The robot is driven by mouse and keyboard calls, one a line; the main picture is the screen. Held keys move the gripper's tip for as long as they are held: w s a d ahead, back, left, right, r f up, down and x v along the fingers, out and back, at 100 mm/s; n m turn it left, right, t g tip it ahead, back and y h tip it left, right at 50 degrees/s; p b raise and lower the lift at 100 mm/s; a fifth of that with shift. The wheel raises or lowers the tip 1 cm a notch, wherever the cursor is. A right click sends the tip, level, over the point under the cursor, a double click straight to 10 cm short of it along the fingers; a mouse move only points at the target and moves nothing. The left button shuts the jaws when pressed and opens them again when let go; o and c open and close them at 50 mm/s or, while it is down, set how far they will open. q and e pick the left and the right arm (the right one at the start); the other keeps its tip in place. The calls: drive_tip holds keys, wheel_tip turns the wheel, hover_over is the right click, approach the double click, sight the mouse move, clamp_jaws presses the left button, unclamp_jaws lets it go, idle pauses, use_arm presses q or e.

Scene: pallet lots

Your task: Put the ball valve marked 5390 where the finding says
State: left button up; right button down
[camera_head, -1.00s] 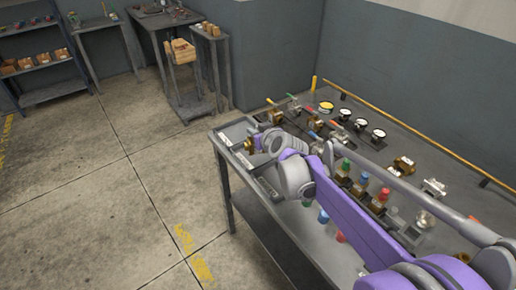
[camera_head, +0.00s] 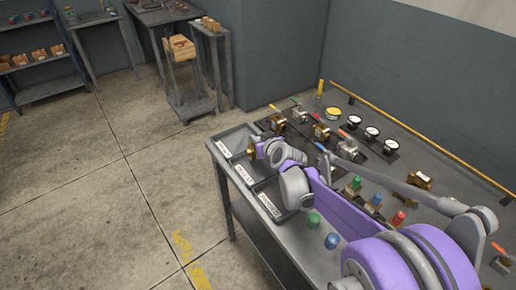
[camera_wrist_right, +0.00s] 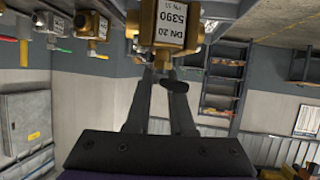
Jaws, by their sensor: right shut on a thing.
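The far tray (camera_head: 228,138) and the nearer trays (camera_head: 262,190) carry white labels that are too small to read. I cannot tell how high the valve is above the trays. My left gripper is not in view.
The grey table (camera_head: 320,262) holds several other valves, round gauges (camera_head: 335,113) and pieces with coloured caps (camera_head: 376,200). A yellow rail (camera_head: 430,145) runs along its back edge. A trolley with a wooden box (camera_head: 181,48) and shelves (camera_head: 40,60) stand far behind; the floor between is clear.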

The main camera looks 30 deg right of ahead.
drive_tip(key=shift+f, duration=1.85)
drive_tip(key=c, duration=0.8)
unclamp_jaws()
